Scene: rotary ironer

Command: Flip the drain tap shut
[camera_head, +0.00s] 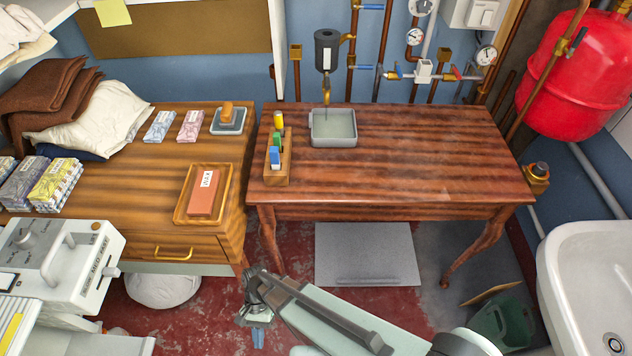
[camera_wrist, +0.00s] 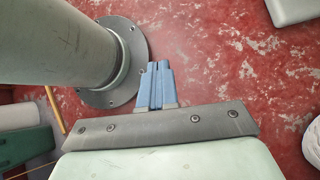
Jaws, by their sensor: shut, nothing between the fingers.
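A dark cylindrical pot (camera_head: 327,50) hangs on the back wall, with a small brass tap (camera_head: 327,88) below it. This looks like the drain tap, but its handle is too small to read. A grey tray (camera_head: 333,140) stands on the wooden table under the tap. My gripper (camera_head: 258,338) is far from the tap, low over the red floor in front of the tables. Its blue fingers (camera_wrist: 157,80) are shut together and empty, pointing at the floor in the wrist view.
The dark wooden table (camera_head: 420,150) is mostly clear on its right. Pipes and valves (camera_head: 424,72) line the wall. A red tank (camera_head: 567,75) hangs at right, above a white basin (camera_head: 590,290).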

